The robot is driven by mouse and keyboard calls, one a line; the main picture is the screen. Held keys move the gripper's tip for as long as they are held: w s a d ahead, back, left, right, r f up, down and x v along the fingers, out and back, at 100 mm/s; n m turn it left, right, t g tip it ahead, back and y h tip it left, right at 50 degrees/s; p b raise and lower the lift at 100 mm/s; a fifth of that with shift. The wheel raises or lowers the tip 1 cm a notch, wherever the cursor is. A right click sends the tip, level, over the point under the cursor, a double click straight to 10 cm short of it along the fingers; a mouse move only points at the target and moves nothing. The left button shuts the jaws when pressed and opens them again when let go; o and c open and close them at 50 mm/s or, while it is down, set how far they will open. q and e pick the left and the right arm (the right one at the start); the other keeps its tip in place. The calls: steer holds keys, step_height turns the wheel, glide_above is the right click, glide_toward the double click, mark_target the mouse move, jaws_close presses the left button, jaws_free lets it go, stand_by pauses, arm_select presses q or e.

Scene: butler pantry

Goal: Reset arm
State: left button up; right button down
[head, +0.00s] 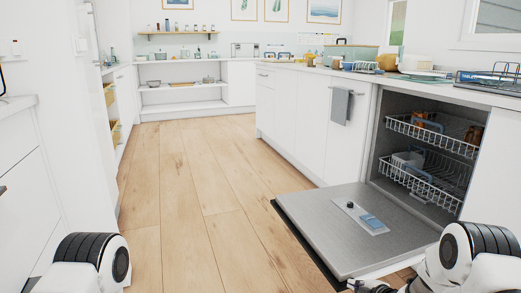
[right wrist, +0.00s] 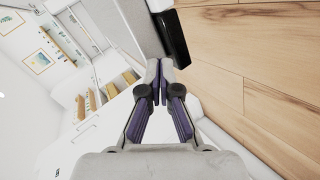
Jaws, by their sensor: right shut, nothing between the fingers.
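My right gripper (head: 372,288) shows only in part at the bottom edge of the head view, low by the near edge of the open dishwasher door. In the right wrist view the right gripper (right wrist: 160,82) has its fingertips together with nothing between them. Part of my right arm shows at the lower right of the head view. Part of my left arm shows at the lower left; my left gripper is out of the picture.
The dishwasher door (head: 362,230) is folded down at the right, beside my right arm. Its upper rack (head: 432,135) and lower rack (head: 418,180) hold items. A grey towel (head: 341,106) hangs on the cabinets. The wooden floor (head: 185,190) ahead is clear.

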steer(key=s+a+f+m+g+p, duration=0.1)
steer(key=s+a+f+m+g, duration=0.2)
steer(key=s, duration=0.4)
steer(key=s+a+f+m+g, duration=0.15)
steer(key=s+f, duration=0.25)
steer(key=s, duration=0.4)
steer(key=s+m+g+h+p, duration=0.2)
steer(key=s+m+g, duration=0.75)
steer(key=s, duration=2.25)
step_height(320, 180, up, 38)
steer(key=m+t+h+p, duration=0.1)
steer(key=m+p, duration=0.3)
steer(key=p, duration=3.3)
steer(key=shift+w+d+t+h, duration=0.25)
steer(key=shift+w+t+h, duration=0.1)
steer(key=shift+t, duration=0.55)
